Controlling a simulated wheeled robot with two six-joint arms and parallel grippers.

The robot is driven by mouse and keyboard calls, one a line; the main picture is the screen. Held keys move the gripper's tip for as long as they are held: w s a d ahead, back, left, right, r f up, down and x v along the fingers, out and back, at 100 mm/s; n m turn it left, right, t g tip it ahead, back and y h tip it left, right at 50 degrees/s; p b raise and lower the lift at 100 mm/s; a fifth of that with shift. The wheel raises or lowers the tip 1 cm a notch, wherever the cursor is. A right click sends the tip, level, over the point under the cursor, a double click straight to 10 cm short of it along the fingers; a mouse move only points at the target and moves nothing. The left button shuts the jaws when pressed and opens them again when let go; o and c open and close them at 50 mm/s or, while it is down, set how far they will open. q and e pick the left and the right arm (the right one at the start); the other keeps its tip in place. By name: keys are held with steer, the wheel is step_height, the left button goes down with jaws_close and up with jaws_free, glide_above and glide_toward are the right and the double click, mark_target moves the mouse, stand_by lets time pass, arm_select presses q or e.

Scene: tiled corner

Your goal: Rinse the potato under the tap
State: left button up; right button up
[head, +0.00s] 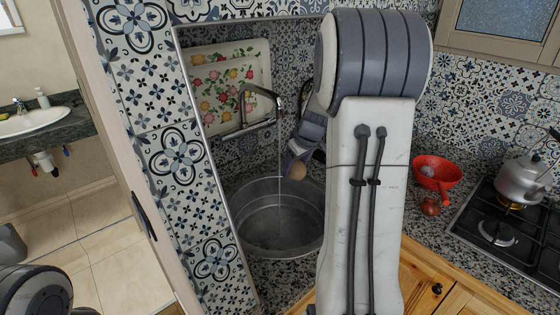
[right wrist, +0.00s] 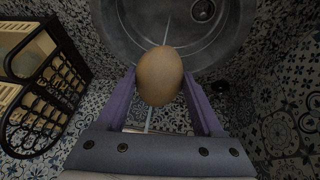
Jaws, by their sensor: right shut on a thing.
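The potato (head: 297,171) is brown and round. It also shows in the right wrist view (right wrist: 160,76), held between two purple fingers. My right gripper (head: 299,160) is shut on it above the metal basin (head: 243,205), partly hidden by my right arm. The tap (head: 249,112) stands out over the basin, and a thin stream of water (head: 280,150) falls from it. In the head view the potato is just right of the stream; I cannot tell whether water touches it. My left gripper is out of view.
A floral tray (head: 205,70) leans behind the tap. A red colander (head: 437,172) stands on the right counter beside the stove (head: 525,235) with a kettle (head: 520,180). A patterned tiled wall edge (head: 185,170) bounds the basin on the left. A dark rack (right wrist: 45,90) shows in the wrist view.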

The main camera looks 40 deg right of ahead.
steer(key=s+a+r+b, duration=0.1)
steer(key=s+r, duration=0.1)
steer(key=s, duration=0.4)
steer(key=shift+s+a, duration=0.2)
steer(key=shift+s, duration=0.05)
steer(key=shift+a, duration=0.1)
stand_by(0.4)
